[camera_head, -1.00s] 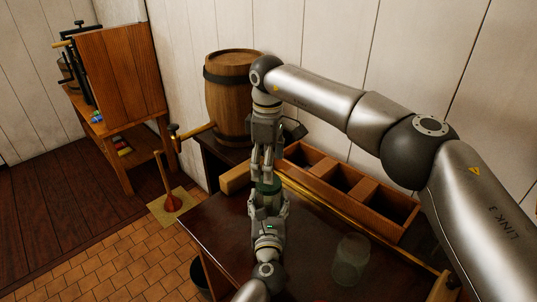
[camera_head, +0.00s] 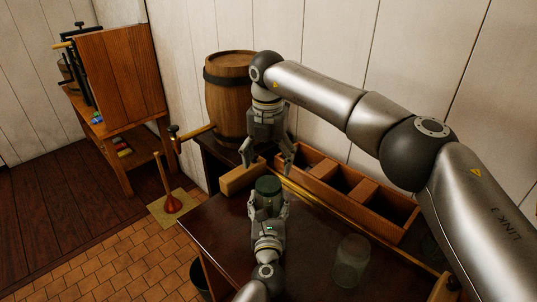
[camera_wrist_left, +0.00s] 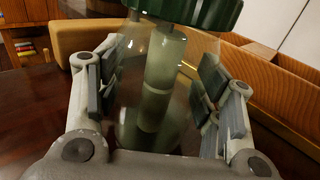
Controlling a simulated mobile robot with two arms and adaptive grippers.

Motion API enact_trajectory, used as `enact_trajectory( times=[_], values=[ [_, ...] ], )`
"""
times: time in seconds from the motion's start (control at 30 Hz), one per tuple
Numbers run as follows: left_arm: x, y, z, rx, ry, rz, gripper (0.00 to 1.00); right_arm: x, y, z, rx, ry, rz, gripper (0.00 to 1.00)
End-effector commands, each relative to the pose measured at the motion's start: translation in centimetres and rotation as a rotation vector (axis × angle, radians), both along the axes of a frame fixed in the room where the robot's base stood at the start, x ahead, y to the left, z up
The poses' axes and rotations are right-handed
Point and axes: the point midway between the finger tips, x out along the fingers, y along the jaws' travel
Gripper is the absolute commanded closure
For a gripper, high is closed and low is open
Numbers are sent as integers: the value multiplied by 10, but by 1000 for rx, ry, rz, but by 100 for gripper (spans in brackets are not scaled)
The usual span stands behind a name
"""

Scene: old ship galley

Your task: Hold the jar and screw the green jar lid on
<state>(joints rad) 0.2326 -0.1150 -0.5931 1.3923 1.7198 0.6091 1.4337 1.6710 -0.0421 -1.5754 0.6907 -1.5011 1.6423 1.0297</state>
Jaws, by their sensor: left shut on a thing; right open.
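The jar (camera_wrist_left: 133,95) is clear glass and stands upright between the fingers of my left gripper (camera_head: 268,208), which is shut on it. A pale candle-like thing shows inside or through the glass in the left wrist view. The green jar lid (camera_head: 268,185) sits on top of the jar; it also shows at the top of the left wrist view (camera_wrist_left: 190,12). I cannot tell how tightly it is seated. My right gripper (camera_head: 267,168) is open, fingers pointing down, above and just behind the lid, apart from it.
A second glass jar (camera_head: 351,262) stands on the dark table (camera_head: 215,225) at the right. A wooden compartment box (camera_head: 340,190) lies along the wall. A wooden block (camera_head: 238,178) and a barrel (camera_head: 230,105) are behind. The table's left part is clear.

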Motion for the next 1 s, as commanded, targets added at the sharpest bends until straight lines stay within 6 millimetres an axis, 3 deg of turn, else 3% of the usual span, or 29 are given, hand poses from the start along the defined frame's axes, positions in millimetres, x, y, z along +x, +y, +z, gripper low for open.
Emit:
enact_trajectory(
  times=[1.0],
  values=[
    [0,0,0,0,-1,0,100,0,-1,12,0,1,1583,22]
  ],
)
